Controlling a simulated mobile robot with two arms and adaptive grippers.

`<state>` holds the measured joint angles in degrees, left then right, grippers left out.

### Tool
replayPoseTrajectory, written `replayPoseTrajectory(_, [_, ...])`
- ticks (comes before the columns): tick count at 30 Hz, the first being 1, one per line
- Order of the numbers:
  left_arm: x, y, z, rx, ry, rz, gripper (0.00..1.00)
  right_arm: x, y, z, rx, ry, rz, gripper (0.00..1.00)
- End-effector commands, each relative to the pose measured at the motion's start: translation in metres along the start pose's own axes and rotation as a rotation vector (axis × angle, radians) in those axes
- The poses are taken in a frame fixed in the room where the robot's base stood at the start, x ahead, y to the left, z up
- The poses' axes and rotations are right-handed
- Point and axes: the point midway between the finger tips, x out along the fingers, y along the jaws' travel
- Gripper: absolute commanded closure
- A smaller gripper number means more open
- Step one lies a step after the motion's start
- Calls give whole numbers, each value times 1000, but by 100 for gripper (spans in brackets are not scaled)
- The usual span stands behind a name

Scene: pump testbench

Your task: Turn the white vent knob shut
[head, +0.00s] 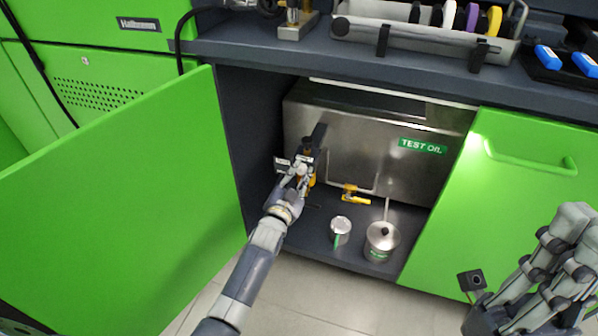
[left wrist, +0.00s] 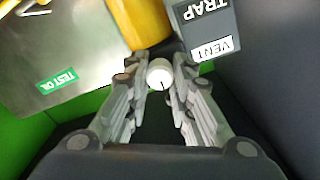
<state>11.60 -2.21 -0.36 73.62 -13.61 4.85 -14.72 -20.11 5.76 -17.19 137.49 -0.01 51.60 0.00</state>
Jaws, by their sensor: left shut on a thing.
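The white vent knob (left wrist: 160,72) shows in the left wrist view, between the fingertips of my left gripper (left wrist: 159,75). A thin dark line marks its face. My left gripper is shut on the knob. A dark grey plate (left wrist: 208,32) beside it carries the labels VENT and TRAP. In the head view my left gripper (head: 299,172) reaches into the open cabinet, at the left end of the steel test oil tank (head: 345,140). There the hand hides the knob. My right gripper (head: 565,235) is at the lower right, away from the tank; its finger opening is unclear.
The green cabinet door (head: 120,210) stands open on the left. A yellow part (left wrist: 138,28) is close to the left fingers.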

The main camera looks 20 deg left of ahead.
Motion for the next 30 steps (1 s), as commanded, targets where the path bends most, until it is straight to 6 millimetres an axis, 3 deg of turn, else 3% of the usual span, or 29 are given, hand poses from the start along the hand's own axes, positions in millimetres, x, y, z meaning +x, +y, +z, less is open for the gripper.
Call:
replayPoseTrajectory(16, [0, 1, 0, -26, 0, 2, 100, 2, 0, 0, 1, 0, 0, 100])
replayPoseTrajectory(17, [0, 1, 0, -26, 0, 2, 74, 2, 0, 0, 0, 0, 0, 100])
replayPoseTrajectory(19, [0, 1, 0, -26, 0, 2, 58, 2, 0, 0, 0, 0, 0, 100])
replayPoseTrajectory(30, [-1, 0, 0, -24, 0, 1, 57, 3, 0, -1, -1, 4, 1, 100])
